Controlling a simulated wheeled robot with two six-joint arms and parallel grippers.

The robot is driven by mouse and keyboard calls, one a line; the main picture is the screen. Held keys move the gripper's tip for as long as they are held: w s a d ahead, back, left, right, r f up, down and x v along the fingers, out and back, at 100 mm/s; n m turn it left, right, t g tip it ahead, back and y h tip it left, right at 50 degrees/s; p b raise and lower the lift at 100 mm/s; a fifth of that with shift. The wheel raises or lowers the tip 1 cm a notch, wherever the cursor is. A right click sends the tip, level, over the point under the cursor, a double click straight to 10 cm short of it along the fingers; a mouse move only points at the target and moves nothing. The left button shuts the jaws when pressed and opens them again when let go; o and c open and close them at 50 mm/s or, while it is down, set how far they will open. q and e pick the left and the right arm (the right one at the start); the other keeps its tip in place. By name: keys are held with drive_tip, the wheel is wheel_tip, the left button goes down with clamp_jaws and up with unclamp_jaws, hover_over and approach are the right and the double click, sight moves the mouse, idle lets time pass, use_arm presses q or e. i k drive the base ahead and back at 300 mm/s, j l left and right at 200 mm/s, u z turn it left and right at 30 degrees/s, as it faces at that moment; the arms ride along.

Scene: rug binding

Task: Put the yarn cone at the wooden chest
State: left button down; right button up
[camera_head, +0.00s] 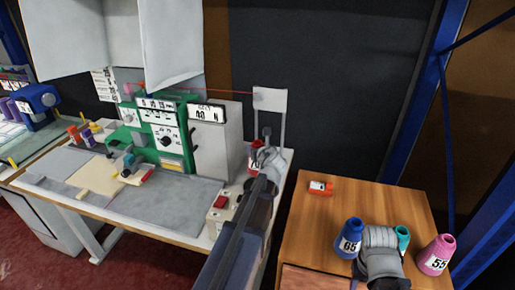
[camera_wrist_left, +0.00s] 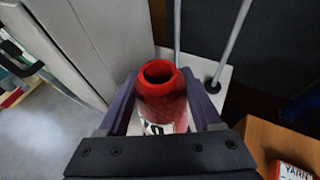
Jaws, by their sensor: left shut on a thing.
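My left gripper (camera_head: 262,150) is shut on a red yarn cone (camera_head: 254,160) with a white label, at the right end of the machine table. In the left wrist view the red cone (camera_wrist_left: 162,98) stands upright between the two fingers (camera_wrist_left: 162,105), its open top facing the camera. Whether its base touches the surface below is hidden. The wooden chest (camera_head: 315,233) stands at the right, with a blue cone (camera_head: 349,238), a teal cone (camera_head: 403,238) and a pink cone (camera_head: 436,255) on top. A grey ribbed part of my right arm (camera_head: 380,245) covers its front; no right fingertips show clearly.
A small red-orange labelled box (camera_head: 321,188) lies on the chest's back left; the chest top around it is clear. A green and grey machine (camera_head: 165,135) stands on the table left of my gripper. A white plate on posts (camera_head: 270,101) rises behind the red cone.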

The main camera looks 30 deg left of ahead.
sight(306, 240)
drive_tip(key=k+l, duration=0.15)
drive_tip(key=l, duration=0.2)
drive_tip(key=k+l, duration=0.15)
drive_tip(key=l, duration=0.25)
drive_tip(key=k+l, duration=0.15)
drive_tip(key=l, duration=0.2)
drive_tip(key=k+l, duration=0.1)
drive_tip(key=l, duration=0.3)
